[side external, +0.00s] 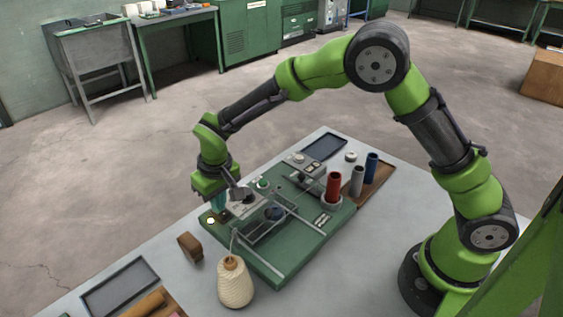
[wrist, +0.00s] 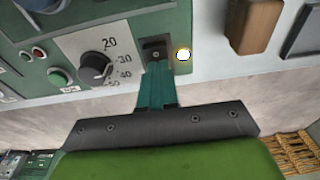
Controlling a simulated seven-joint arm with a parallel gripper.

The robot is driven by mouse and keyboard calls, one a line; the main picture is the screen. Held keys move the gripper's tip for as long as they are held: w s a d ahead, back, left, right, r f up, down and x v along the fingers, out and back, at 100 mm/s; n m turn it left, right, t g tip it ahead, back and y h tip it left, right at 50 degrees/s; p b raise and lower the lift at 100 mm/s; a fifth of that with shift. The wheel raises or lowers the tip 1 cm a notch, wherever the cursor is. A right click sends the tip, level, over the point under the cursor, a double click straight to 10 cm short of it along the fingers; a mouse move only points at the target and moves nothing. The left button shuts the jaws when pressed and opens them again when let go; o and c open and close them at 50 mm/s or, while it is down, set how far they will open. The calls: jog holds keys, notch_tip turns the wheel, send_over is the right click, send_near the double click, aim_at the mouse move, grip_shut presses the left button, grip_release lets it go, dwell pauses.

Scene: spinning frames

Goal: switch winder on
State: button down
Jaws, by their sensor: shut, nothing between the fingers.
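The winder (side external: 290,262) is a green machine on the grey table, with metal rails and a grey control panel. In the wrist view its panel shows a small dark switch plate (wrist: 153,50) with a round lamp (wrist: 183,55) beside it. The lamp looks bright, white with a yellow rim, and it also glows in the side view (side external: 211,220). My gripper (wrist: 156,68) is shut and empty, its teal fingertips at the lower edge of the switch plate. I cannot tell whether they touch it. In the side view my gripper (side external: 218,205) is over the panel's front corner, and the switch is hidden there.
A black dial (wrist: 95,66), a green button (wrist: 60,76) and a red button (wrist: 38,52) sit beside the switch. A brown block (side external: 190,246) and a yarn cone (side external: 235,284) stand near the winder. Red (side external: 333,186), grey and blue spools stand behind.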

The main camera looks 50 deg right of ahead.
jog(key=shift+s, duration=0.25)
jog(key=shift+r, duration=0.1)
notch_tip(320, 180, up, 14)
jog(key=w, duration=0.2)
dwell(0.3)
